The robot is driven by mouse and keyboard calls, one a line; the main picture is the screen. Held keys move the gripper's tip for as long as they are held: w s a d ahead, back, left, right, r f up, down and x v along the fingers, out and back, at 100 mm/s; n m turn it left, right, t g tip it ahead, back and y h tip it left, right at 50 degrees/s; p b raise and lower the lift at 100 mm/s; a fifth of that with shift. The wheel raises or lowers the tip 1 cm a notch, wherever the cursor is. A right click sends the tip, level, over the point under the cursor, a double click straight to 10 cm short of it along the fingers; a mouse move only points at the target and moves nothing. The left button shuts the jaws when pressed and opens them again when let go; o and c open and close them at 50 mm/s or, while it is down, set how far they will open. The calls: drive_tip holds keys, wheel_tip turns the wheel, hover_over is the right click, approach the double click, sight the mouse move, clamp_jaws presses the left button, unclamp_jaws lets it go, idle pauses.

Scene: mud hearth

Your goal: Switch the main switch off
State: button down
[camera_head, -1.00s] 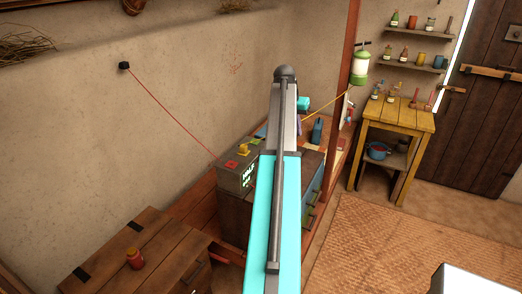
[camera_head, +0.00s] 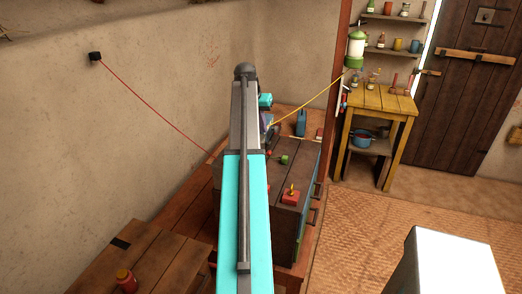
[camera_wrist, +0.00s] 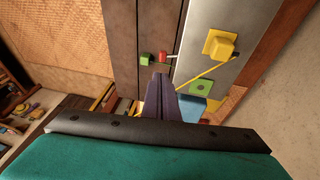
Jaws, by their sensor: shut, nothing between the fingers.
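In the head view my arm hides the panel and most of the gripper.
A green block (camera_wrist: 145,58) lies on the dark wooden boards. A yellow cord (camera_head: 305,107) and a red cord (camera_head: 150,103) run to this area. A red block (camera_head: 291,198) sits on the chest.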

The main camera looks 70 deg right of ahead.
sight(268, 151)
drive_tip(key=shift+w+f+b, duration=0.4)
drive_tip(key=shift+w+f, duration=0.05)
drive_tip(key=shift+f, duration=0.3)
drive_tip(key=shift+d+f, duration=0.1)
drive_tip(key=shift+f, duration=0.05)
drive_tip(key=shift+p+x, duration=1.7)
drive_tip(key=shift+x, duration=3.1)
drive_tip(key=shift+w+f, duration=0.1)
drive_tip(key=shift+w, duration=0.05)
